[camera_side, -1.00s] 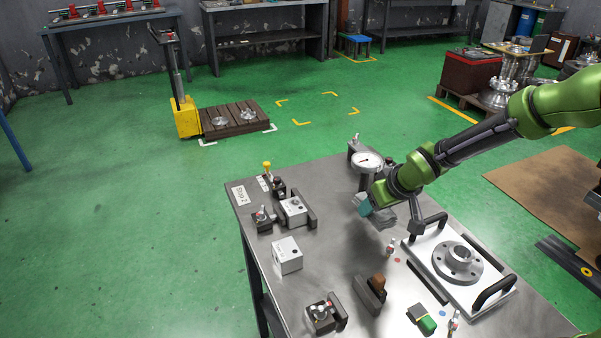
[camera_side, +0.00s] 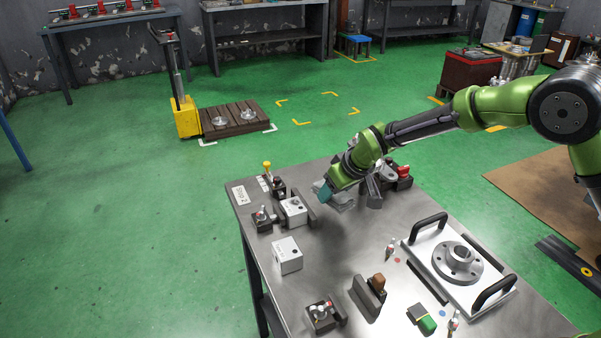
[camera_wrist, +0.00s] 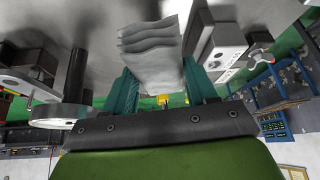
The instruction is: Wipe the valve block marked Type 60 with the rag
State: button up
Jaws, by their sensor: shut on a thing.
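My gripper (camera_side: 325,191), with teal fingers, is shut on a grey folded rag (camera_side: 342,203) and holds it over the back part of the metal table. The wrist view shows the layered rag (camera_wrist: 152,55) between the fingers. One white valve block (camera_side: 293,211) sits in a dark fixture just left of the rag, apart from it in the side view. A second white block (camera_side: 287,255) stands nearer the front on the bare table. A white block face (camera_wrist: 222,45) also shows right of the rag in the wrist view.
A dark device with red parts (camera_side: 400,175) stands right of my gripper, and a dial gauge there is partly hidden by my arm. A white tray with a metal flange (camera_side: 458,262) is at the right. Small fixtures (camera_side: 322,314) stand at the front. The table's middle is mostly clear.

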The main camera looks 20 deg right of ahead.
jog(key=w+a+r+n, duration=0.1)
jog(key=w+a+r+n+y, duration=0.1)
jog(key=w+a, duration=0.1)
jog(key=w+a+r+n+y, duration=0.1)
jog(key=w+a, duration=0.1)
jog(key=shift+a+r, duration=0.2)
jog(key=shift+r, duration=0.15)
notch_tip(320, 180, up, 4)
jog(key=a+n+g+y, duration=0.1)
jog(key=a+n, duration=0.2)
send_over(295, 198)
jog(key=shift+n, duration=0.4)
jog(key=shift+s+f, duration=0.1)
jog(key=shift+f, duration=3.1)
jog(key=shift+f, duration=1)
